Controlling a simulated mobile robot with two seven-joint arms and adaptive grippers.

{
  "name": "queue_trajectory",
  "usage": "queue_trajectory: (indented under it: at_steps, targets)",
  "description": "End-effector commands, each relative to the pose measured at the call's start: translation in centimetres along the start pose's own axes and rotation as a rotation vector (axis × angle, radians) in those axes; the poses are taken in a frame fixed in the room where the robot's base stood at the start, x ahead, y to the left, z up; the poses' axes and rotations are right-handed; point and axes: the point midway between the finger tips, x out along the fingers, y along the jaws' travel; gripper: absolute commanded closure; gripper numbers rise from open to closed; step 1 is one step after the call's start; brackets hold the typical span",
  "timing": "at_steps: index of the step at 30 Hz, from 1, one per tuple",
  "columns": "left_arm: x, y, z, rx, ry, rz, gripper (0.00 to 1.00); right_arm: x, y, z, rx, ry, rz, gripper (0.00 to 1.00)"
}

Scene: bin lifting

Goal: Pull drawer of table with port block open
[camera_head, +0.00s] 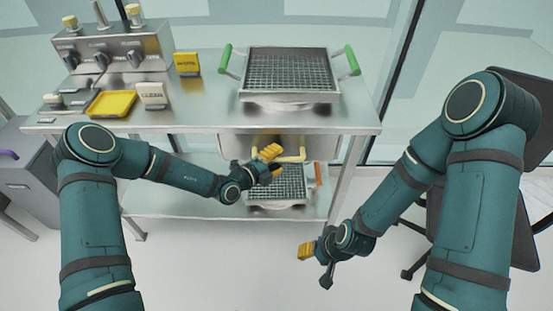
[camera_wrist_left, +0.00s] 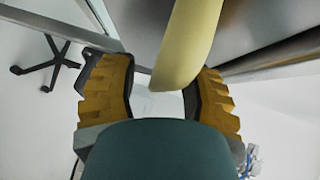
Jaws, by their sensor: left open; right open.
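The steel table (camera_head: 215,117) carries a metal port block (camera_head: 112,52) at its back left. A drawer (camera_head: 236,146) sits under the tabletop and looks shut, its yellow handle (camera_head: 291,158) at the front. My left gripper (camera_head: 268,157) is at the handle, partly covering the drawer front. In the left wrist view the yellow handle (camera_wrist_left: 188,40) lies between the two spread yellow fingers of the left gripper (camera_wrist_left: 158,82); I cannot tell whether they touch it. My right gripper (camera_head: 307,250) is open and empty, low in front of the table.
A wire basket (camera_head: 245,95) with green handles stands on the tabletop. Another basket (camera_head: 252,202) is on the lower shelf (camera_head: 170,200). A yellow tray (camera_head: 110,104) and small signs stand at left. A dark chair (camera_head: 525,90) is at right. Floor in front is clear.

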Motion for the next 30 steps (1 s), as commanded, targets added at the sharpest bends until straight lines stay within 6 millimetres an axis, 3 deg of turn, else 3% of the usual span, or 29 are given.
queue_trajectory:
  at_steps: [2, 3, 6, 20, 26, 30]
  targets:
    - [0.0, 0.0, 0.0, 0.000, 0.000, 0.000, 0.57, 0.0, 0.0, 0.0, 0.000, 0.000, 0.000, 0.53]
    - [0.0, 0.0, 0.0, 0.000, 0.000, 0.000, 0.71, 0.0, 0.0, 0.0, 0.000, 0.000, 0.000, 0.53]
    - [0.0, 0.0, 0.0, 0.000, 0.000, 0.000, 1.00, 0.0, 0.0, 0.0, 0.000, 0.000, 0.000, 0.53]
    - [-0.3, 0.0, -0.3, -0.003, 0.000, 0.001, 1.00, -0.4, -0.1, 0.0, 0.000, -0.001, 0.000, 0.53]
    - [-2.1, 0.3, -2.2, -0.007, 0.002, 0.004, 1.00, -2.3, -0.9, 0.1, 0.001, -0.009, 0.000, 0.53]
    - [-4.2, 0.7, -4.4, -0.011, 0.002, 0.007, 1.00, -4.4, -1.6, 0.3, 0.003, -0.018, -0.001, 0.53]
